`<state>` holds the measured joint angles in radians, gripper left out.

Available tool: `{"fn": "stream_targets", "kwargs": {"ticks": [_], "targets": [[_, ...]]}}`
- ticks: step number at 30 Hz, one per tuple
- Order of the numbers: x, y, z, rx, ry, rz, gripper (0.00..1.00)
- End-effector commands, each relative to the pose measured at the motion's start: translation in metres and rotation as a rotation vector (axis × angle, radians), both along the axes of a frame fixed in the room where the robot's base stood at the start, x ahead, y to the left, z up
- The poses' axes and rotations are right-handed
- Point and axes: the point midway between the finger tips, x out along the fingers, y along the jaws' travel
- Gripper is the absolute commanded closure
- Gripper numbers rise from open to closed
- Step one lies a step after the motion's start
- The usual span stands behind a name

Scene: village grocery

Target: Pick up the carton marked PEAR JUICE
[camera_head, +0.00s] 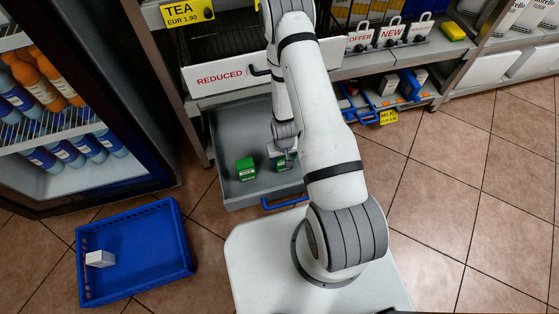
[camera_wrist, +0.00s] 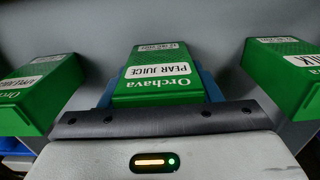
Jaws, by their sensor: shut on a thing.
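The green carton marked PEAR JUICE (camera_wrist: 158,75) is in the middle of the wrist view, its print upside down. My gripper (camera_wrist: 158,98) is shut on it, with blue finger edges showing on both sides. A green carton reading APPLE JUICE (camera_wrist: 38,90) is to its left, and another green carton (camera_wrist: 285,78), its label partly cut off, is to its right. In the head view my gripper (camera_head: 284,152) is down inside an open grey drawer (camera_head: 232,135). One green carton (camera_head: 245,168) stands left of it; green (camera_head: 281,163) also shows beneath it, and which carton that is I cannot tell.
A blue crate (camera_head: 140,212) on the tiled floor holds a small white box (camera_head: 100,259). A glass-door fridge (camera_head: 150,120) with bottles stands at the left. A shelf marked REDUCED (camera_head: 219,78) is above the drawer. The floor at the right is clear.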

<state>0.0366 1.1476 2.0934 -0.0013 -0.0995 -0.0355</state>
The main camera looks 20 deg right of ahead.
Motion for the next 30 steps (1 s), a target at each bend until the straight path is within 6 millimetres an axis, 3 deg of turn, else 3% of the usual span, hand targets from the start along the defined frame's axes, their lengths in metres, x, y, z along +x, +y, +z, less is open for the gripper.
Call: {"fn": "stream_targets", "kwargs": {"ticks": [8,16,30], "targets": [[0.0,0.0,0.0,0.0,0.0,0.0,0.73],[0.0,0.0,0.005,0.0,-0.001,-0.001,0.73],[0.001,-0.001,0.089,0.0,-0.003,-0.001,0.73]]}}
